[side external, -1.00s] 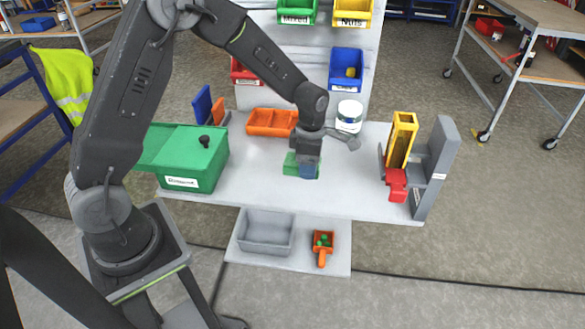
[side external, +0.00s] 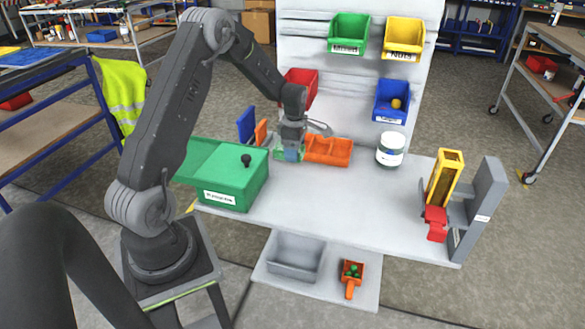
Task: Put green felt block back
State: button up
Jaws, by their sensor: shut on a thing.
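The green felt block (side external: 279,153) shows as a small green patch at my gripper (side external: 291,154), partly hidden by the jaws. My gripper points down and is shut on the block, with a bluish part at its tip. It is over the back left of the white table, between the green lidded box and the orange tray (side external: 329,150), close to the tray's left end. I cannot tell whether the block touches the table.
The green box (side external: 228,182) with a black knob stands to the left. Blue and orange upright pieces (side external: 246,126) stand behind it. A white jar (side external: 391,150) stands right of the tray. A yellow-and-grey stand (side external: 446,178) is at the right. The table's middle front is clear.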

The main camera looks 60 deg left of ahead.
aim_at(295, 173)
jog(key=shift+f, duration=2.95)
jog(key=shift+f, duration=0.2)
jog(key=o, duration=0.9)
jog(key=shift+r, duration=0.1)
